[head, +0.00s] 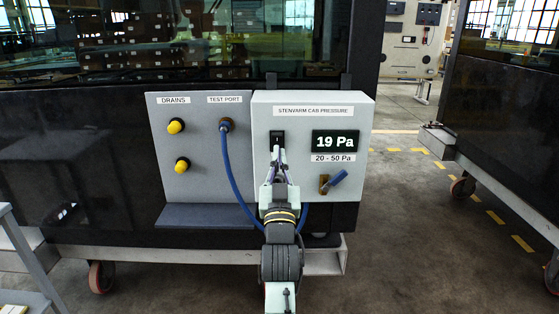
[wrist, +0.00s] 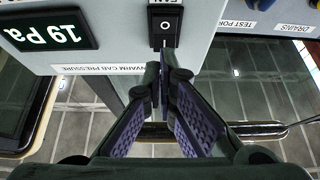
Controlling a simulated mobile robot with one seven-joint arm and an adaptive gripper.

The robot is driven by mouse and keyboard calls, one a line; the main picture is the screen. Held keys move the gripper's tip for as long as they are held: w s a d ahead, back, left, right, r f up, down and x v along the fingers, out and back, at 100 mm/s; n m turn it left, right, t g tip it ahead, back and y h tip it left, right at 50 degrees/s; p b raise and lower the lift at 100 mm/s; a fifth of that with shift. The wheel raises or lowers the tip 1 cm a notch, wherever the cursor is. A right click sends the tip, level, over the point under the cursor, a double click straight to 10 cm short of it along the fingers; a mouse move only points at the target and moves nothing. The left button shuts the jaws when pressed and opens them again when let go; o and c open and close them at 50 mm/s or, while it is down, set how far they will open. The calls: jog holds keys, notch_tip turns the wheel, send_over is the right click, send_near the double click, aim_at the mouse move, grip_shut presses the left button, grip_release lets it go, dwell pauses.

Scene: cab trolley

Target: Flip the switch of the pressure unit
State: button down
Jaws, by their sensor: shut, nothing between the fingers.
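The pressure unit (head: 312,110) is a light grey box labelled "STENVARM CAB PRESSURE". Its display (head: 335,142) reads 19 Pa, above a "20 - 50 Pa" label. The switch (head: 277,137) is a small black rocker at the box's left side. In the wrist view, which is upside down, the switch (wrist: 165,26) shows a white "O" mark. My gripper (head: 279,154) is shut and empty, its tips just below the switch in the head view. In the wrist view the fingertips (wrist: 163,58) are close to the switch's edge; I cannot tell whether they touch it.
A blue-handled valve (head: 338,179) sits below the display. A blue hose (head: 231,170) loops from the test port (head: 226,125) behind my arm. Two yellow drain knobs (head: 176,126) are on the left panel, above a grey ledge (head: 205,216).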

jog(key=s+f+b, duration=0.3)
jog(key=s+f, duration=0.4)
jog(key=shift+s+b, duration=0.15)
jog(key=shift+b, duration=0.15)
jog(key=shift+a, duration=0.1)
